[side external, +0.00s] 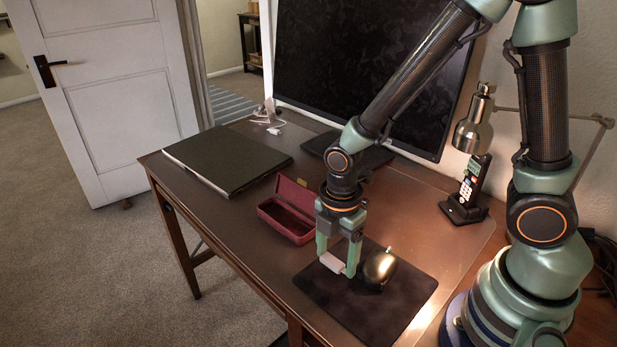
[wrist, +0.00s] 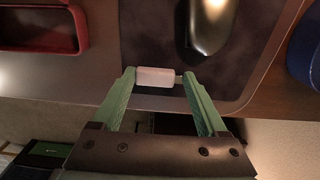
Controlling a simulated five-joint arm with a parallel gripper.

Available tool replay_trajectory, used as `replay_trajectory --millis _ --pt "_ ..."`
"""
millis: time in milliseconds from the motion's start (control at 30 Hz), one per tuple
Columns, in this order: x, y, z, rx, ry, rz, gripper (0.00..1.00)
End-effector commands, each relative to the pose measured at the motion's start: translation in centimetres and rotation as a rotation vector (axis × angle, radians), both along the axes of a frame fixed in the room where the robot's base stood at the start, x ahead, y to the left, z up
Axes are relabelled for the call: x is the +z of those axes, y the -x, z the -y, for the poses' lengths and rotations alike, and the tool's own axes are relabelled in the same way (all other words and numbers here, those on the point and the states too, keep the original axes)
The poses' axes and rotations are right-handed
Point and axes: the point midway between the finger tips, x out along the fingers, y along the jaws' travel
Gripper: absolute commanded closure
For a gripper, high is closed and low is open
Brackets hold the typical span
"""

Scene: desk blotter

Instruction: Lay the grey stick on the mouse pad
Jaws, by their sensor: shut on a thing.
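The grey stick (side external: 331,263) is a short pale bar between the fingertips of my gripper (side external: 337,261). It also shows in the wrist view (wrist: 155,77), lying crosswise between the green fingers of my gripper (wrist: 158,78). The gripper is shut on it and points down. The dark mouse pad (side external: 365,310) lies on the desk below, and the stick is over its back-left part. In the wrist view the mouse pad (wrist: 150,40) shows behind the stick. I cannot tell whether the stick touches the pad.
A dark shiny mouse (side external: 379,267) sits on the pad close to the right of my gripper. An open red case (side external: 288,212) stands behind left. A closed laptop (side external: 227,160), a monitor (side external: 370,60) and a phone (side external: 470,190) are farther back. The front of the pad is clear.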

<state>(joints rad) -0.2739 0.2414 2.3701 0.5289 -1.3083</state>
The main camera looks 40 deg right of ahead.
Motion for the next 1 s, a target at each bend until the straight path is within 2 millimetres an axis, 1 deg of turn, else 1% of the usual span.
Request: replay_trajectory --millis 200,333,767,800,833,867,1000 --pt "-2.3 0.1 0.0 0.0 0.001 -0.005 0.76" --pt "-3.3 0.1 0.0 0.0 0.001 -0.003 0.76" --pt "-3.8 0.0 0.0 0.0 0.0 -0.002 0.76" --pt "-3.8 0.0 0.0 0.0 0.0 -0.001 0.17" --pt "-3.8 0.0 0.0 0.0 0.0 -0.001 0.05" --pt "-3.8 0.0 0.0 0.0 0.0 -0.001 0.0" --pt "-3.8 0.0 0.0 0.0 0.0 -0.001 0.0"
